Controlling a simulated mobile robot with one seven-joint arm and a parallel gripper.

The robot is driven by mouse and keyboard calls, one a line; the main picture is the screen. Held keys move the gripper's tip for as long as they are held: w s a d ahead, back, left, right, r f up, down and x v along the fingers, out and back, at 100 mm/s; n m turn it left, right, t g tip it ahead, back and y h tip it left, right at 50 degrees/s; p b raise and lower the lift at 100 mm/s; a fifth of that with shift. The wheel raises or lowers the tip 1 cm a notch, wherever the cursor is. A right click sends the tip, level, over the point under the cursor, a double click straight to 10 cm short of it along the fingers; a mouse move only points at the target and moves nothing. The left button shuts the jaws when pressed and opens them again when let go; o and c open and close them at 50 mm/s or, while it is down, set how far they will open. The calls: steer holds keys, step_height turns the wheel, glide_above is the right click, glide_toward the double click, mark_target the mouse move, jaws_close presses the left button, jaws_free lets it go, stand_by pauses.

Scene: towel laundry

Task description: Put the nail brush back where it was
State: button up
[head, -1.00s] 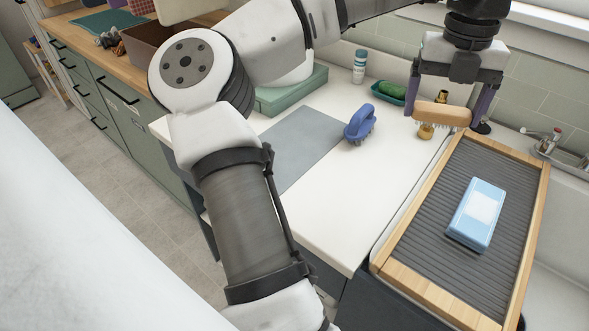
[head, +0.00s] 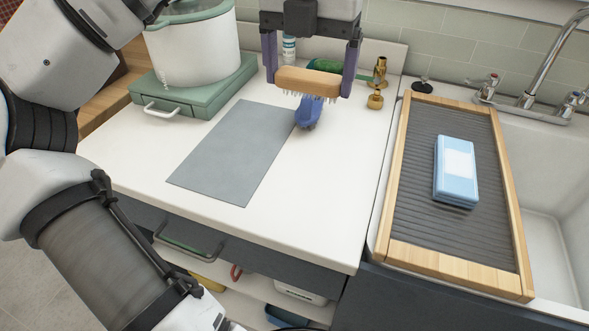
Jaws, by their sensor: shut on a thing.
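My gripper (head: 310,82) is shut on the nail brush (head: 306,79), which has a pale wooden back and light bristles facing down. It is held level, crosswise between the two purple fingers, and appears to be above the white counter. The gap between the two brushes is hard to judge.
A wooden-framed ribbed tray (head: 404,190) with a blue-and-white packet (head: 456,170) lies at the sink (head: 548,225). Brass fittings (head: 376,90), a bottle (head: 289,48) and a green dish (head: 325,65) stand behind. A pot (head: 195,48) on a green box (head: 205,95) is left. The front counter is clear.

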step_height(320, 180, down, 18)
steer(key=shift+r+p, duration=0.25)
steer(key=shift+p, duration=0.2)
steer(key=shift+f, duration=0.2)
steer(key=o, duration=0.8)
steer(key=shift+r, duration=0.15)
steer(key=shift+r, duration=0.2)
step_height(320, 180, up, 12)
steer(key=shift+b, duration=0.35)
